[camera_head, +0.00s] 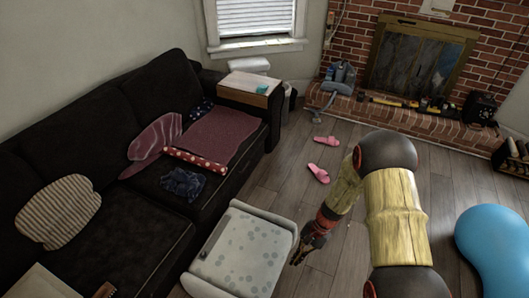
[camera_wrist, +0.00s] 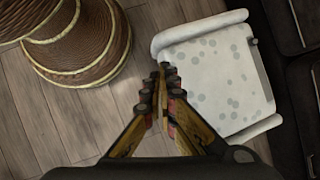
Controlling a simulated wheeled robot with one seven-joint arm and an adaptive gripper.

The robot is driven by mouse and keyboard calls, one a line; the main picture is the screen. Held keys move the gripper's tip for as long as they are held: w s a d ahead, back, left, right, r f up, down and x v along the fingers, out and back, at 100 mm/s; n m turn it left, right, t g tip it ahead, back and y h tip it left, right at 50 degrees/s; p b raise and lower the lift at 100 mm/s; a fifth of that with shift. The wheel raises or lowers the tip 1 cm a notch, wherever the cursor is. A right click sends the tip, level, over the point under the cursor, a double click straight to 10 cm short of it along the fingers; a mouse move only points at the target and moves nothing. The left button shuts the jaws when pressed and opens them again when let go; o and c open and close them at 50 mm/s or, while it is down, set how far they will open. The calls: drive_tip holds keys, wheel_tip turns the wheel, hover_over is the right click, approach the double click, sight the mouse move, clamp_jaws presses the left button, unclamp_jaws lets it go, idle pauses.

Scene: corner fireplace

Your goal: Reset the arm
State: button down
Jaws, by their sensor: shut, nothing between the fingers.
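My arm reaches out from the lower right in the head view, bent at its elbow, with the gripper (camera_head: 300,256) hanging low over the wood floor. The gripper is just to the right of a white spotted seat or table (camera_head: 245,255). In the wrist view the fingers of my gripper (camera_wrist: 166,72) come together at their tips, with nothing visible between them. The white spotted piece (camera_wrist: 215,75) lies beyond and to the right of the fingertips there.
A black sofa (camera_head: 95,125) with pillows and cloths stands at left. Pink slippers (camera_head: 318,173) lie on the floor. Floor is clear between slippers and gripper.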

drive_tip(key=s+d+r+n+t+h, duration=0.1)
drive_tip(key=s+r, duration=0.4)
drive_tip(key=r, duration=1)
drive_tip(key=s+d+r+n+t+h, duration=0.2)
drive_tip(key=s+d+r+n+t, duration=0.1)
drive_tip(key=r, duration=1.2)
drive_tip(key=s+d+r+n+t+h, duration=0.1)
drive_tip(key=s+r+n+t, duration=0.3)
drive_tip(key=r, duration=1.1)
drive_tip(key=s+d, duration=0.1)
drive_tip(key=s, duration=0.2)
drive_tip(key=shift+s+d+r+t+h, duration=0.25)
drive_tip(key=shift+s+d+t+h, duration=0.05)
drive_tip(key=shift+s+t+h, duration=0.1)
